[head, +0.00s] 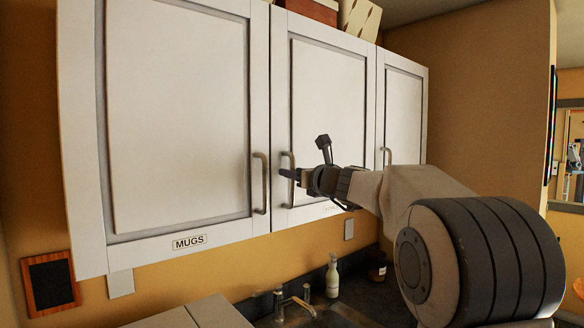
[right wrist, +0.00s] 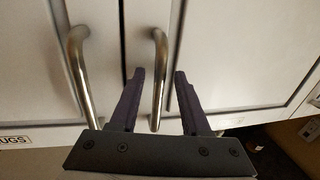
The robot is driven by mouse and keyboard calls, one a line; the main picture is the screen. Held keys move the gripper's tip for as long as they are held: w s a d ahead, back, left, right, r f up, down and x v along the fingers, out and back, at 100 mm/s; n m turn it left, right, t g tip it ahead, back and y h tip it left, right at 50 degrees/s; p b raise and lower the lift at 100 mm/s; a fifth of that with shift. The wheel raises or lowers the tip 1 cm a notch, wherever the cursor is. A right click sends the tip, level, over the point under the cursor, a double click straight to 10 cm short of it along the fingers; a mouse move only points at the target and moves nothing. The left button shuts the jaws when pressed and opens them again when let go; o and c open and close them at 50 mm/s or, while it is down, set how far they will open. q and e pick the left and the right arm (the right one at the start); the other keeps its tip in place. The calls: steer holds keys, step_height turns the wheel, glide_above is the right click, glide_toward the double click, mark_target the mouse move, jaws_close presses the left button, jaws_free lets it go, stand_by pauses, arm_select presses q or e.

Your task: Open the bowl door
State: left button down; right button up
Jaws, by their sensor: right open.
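A white wall cabinet has three closed doors. The left door (head: 175,110) carries a MUGS label (head: 190,242). The middle door (head: 327,100) has a vertical metal handle (head: 287,190) on its left edge; its label is mostly hidden behind my right arm, so I cannot read it. My right gripper (head: 290,174) is at this handle. In the right wrist view my gripper (right wrist: 159,75) is open, with the middle door's handle (right wrist: 158,55) between its two dark fingers. The fingers are apart from each other and not closed on the bar. My left gripper is not in view.
The left door's handle (head: 261,183) is close beside the middle one, and the right door (head: 404,110) has its own handle. Below are a sink faucet (head: 294,301), a soap bottle (head: 332,277) and a dark counter. Boxes (head: 358,17) stand on the cabinet.

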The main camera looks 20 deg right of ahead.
steer(key=shift+w+a, duration=0.1)
steer(key=shift+w, duration=0.35)
jaws_close()
stand_by(1.1)
